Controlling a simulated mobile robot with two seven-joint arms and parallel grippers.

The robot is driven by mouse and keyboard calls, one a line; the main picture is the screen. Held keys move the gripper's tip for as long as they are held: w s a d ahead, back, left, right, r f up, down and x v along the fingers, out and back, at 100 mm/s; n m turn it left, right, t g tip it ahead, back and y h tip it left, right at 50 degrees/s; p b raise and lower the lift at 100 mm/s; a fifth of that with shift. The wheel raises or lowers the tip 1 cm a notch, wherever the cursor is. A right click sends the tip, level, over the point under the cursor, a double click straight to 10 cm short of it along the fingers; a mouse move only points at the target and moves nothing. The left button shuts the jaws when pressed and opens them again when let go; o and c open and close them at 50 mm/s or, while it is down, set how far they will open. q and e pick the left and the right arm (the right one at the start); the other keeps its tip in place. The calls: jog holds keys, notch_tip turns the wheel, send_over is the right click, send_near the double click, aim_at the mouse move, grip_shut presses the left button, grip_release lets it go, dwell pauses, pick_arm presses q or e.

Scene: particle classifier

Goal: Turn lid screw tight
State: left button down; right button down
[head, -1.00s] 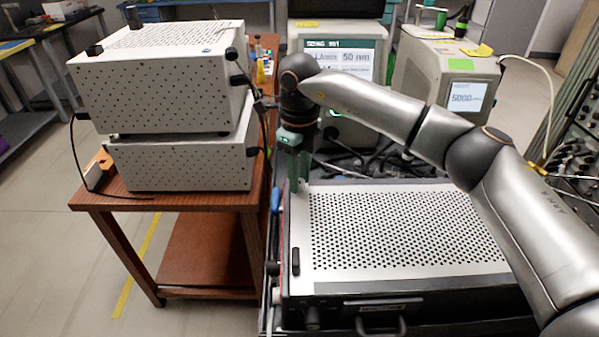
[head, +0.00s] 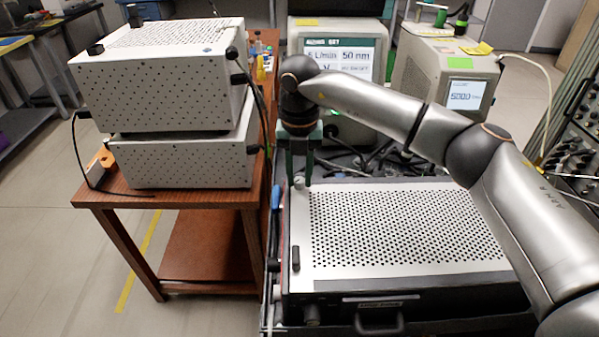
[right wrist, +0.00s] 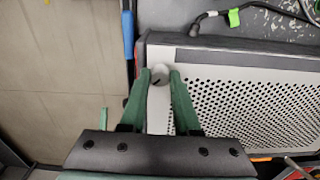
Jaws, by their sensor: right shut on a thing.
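The lid screw (right wrist: 159,76) is a small round grey knob with a dark slot, at the far left corner of the perforated white lid (head: 400,226). The lid lies flat on a dark box. My right gripper (head: 300,183) points down over that corner. In the right wrist view its green fingers (right wrist: 160,80) stand on both sides of the screw and are shut on it. In the head view the screw (head: 299,183) shows small between the fingertips. My left gripper is not in view.
Two white perforated boxes (head: 180,160) are stacked on a brown wooden table (head: 120,195) at the left. Cables and two instruments with screens (head: 345,62) stand behind the lid. A black handle (head: 379,323) is on the box's front.

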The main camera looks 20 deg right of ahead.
aim_at(300, 179)
jog(key=m, duration=0.6)
jog(key=shift+m+p, duration=0.3)
jog(key=shift+p, duration=0.05)
dwell(0.5)
jog(key=c, duration=0.6)
grip_release()
notch_tip(300, 179, up, 13)
jog(key=shift+f, duration=0.2)
